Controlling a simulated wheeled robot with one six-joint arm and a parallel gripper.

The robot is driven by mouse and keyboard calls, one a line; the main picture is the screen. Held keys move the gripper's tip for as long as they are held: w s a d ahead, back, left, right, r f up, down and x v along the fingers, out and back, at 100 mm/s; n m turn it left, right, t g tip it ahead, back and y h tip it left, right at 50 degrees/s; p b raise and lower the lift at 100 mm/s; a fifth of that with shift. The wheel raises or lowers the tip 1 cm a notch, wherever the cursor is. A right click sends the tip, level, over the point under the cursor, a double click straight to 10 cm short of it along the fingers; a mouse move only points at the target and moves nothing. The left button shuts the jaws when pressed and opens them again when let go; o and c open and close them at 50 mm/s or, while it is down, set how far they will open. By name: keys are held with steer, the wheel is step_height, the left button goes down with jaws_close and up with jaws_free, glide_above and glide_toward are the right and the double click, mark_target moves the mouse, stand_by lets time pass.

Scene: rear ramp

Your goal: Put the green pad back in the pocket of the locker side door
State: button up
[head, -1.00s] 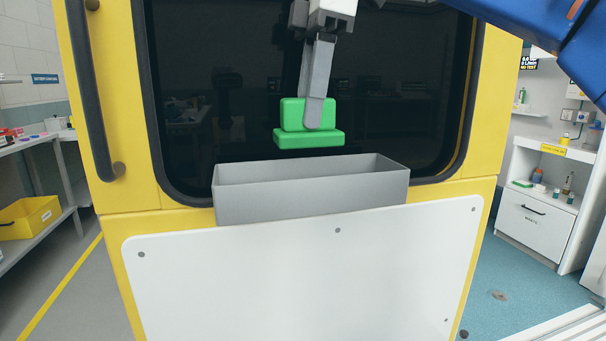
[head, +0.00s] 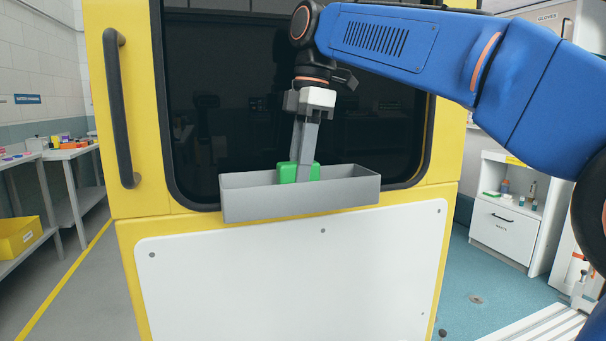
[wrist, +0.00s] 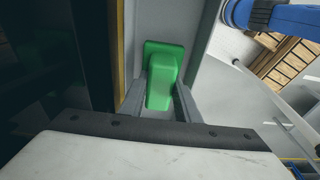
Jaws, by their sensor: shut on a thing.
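The green pad (head: 288,172) is partly inside the grey pocket (head: 300,201) on the yellow door. Its lower part is hidden behind the pocket's front wall, and only its upper part shows above the rim. My gripper (head: 302,172) is shut on the pad and points down into the pocket from above. In the wrist view the pad (wrist: 163,80) sits between the two fingers, with the pocket's walls on both sides. I cannot tell whether the pad touches the pocket floor.
A dark window (head: 240,130) is behind the pocket and a white panel (head: 300,275) is below it. A black handle (head: 120,110) stands at the door's left. A bench with a yellow bin (head: 18,238) is at far left, and a white cabinet (head: 505,225) is at right.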

steer(key=shift+f, duration=0.45)
steer(key=shift+f, duration=0.1)
steer(key=o, duration=1.2)
steer(key=shift+c, duration=0.2)
steer(key=shift+w+d+r, duration=0.1)
steer(key=shift+d+r, duration=0.1)
steer(key=shift+r, duration=1.1)
steer(key=shift+w+d+r, duration=0.1)
steer(key=shift+d+r, duration=0.05)
steer(key=shift+r, duration=1.1)
steer(key=shift+d+r, duration=0.2)
steer(key=shift+r, duration=1.1)
